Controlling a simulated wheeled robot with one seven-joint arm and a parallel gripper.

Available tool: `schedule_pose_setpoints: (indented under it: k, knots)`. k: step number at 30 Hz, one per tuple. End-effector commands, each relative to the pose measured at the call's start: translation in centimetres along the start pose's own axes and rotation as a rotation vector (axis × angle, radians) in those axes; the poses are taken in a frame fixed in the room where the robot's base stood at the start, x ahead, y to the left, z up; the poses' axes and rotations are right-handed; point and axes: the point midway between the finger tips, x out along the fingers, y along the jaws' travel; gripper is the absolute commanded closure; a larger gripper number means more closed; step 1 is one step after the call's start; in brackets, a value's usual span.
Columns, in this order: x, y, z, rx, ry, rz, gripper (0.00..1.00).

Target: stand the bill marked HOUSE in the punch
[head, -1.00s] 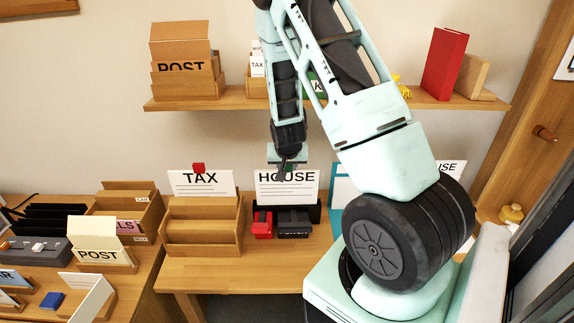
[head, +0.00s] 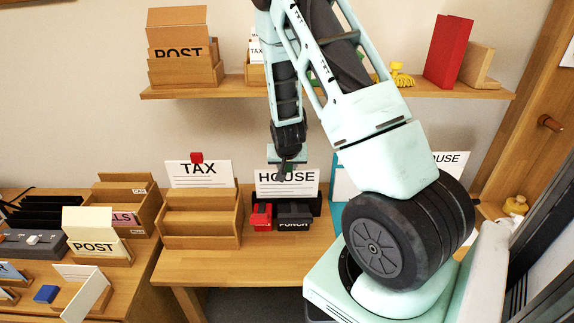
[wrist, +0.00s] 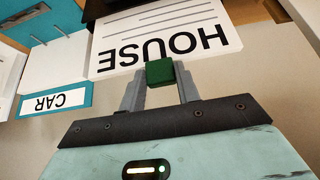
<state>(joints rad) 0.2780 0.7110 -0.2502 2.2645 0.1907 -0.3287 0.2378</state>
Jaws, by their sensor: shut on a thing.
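The white bill marked HOUSE (head: 287,188) hangs upright below my gripper (head: 287,168), in front of the wall. My gripper is shut on a green block at the bill's top edge; the block (wrist: 160,72) and the bill's face (wrist: 165,45) show in the wrist view. The dark punch (head: 294,224), lettered PUNCH, stands on the desk below the bill, right of a small red device (head: 261,217). The bill's lower edge is close to a black piece behind these; I cannot tell whether it touches or sits in a slot.
A wooden rack with a TAX card (head: 198,170) stands left of the punch. A teal-edged panel (head: 342,190) is close on the right. Another card ending in OUSE (head: 452,160) is partly hidden by my arm. A shelf (head: 230,90) runs above.

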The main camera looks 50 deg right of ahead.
Motion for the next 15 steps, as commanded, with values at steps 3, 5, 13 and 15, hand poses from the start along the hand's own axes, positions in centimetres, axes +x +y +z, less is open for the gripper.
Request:
schedule_pose_setpoints:
  k: [3, 5, 13, 15]
  knots:
    - [0.6, 0.0, 0.3, 0.000, 0.001, 0.000, 1.00]
    - [0.8, 0.0, 0.4, 0.000, 0.001, 0.000, 1.00]
    - [1.5, 0.0, 0.9, 0.000, 0.001, 0.000, 1.00]
    - [1.6, 0.0, 0.9, 0.000, 0.001, 0.000, 1.00]
